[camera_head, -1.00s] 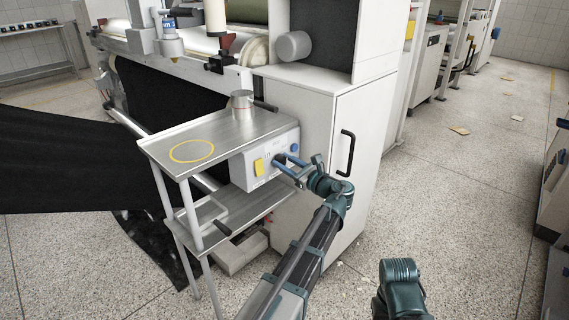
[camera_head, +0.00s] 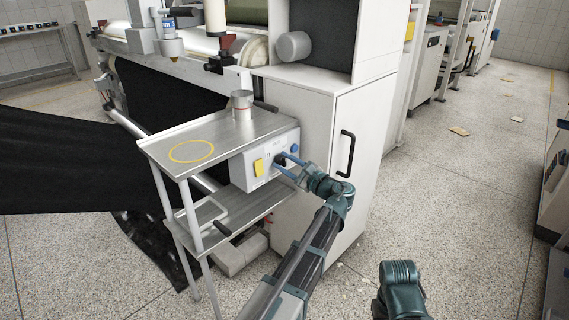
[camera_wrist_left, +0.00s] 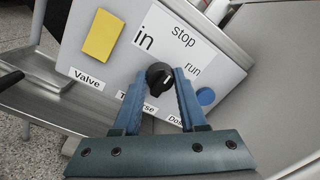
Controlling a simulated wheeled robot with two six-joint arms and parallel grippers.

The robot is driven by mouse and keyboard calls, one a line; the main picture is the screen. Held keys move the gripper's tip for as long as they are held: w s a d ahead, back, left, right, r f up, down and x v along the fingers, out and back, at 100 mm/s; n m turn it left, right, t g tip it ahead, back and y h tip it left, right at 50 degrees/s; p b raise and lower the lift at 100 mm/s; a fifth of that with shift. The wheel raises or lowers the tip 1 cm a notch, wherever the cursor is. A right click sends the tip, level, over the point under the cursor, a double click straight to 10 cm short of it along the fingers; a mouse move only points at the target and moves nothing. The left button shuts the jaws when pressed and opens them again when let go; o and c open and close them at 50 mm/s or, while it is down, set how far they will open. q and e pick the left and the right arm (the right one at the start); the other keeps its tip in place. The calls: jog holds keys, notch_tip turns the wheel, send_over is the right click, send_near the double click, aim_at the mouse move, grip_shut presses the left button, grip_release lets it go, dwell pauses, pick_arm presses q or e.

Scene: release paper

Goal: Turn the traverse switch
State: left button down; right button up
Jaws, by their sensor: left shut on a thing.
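The traverse switch is a black round knob (camera_wrist_left: 160,79) on a pale control box (camera_head: 262,163). In the left wrist view it sits between the blue fingertips of my left gripper (camera_wrist_left: 159,84), which is shut on it. The Traverse label (camera_wrist_left: 137,107) below the knob is partly hidden by a finger. In the head view my left gripper (camera_head: 283,163) is at the front face of the box, and the knob is mostly hidden by the fingers. My right gripper is not visible.
A yellow piece (camera_wrist_left: 102,39) and a blue button (camera_wrist_left: 206,97) flank the knob. A white cabinet (camera_head: 346,170) with a black handle (camera_head: 347,154) stands close behind my left arm.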

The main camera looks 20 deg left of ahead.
pick_arm(q)
jog(key=shift+c, duration=2.3)
grip_release()
jog(key=shift+d, duration=0.1)
jog(key=v, duration=1.3)
jog(key=shift+s+d+b, duration=0.2)
jog(key=shift+d+b, duration=0.1)
jog(key=shift+d, duration=0.05)
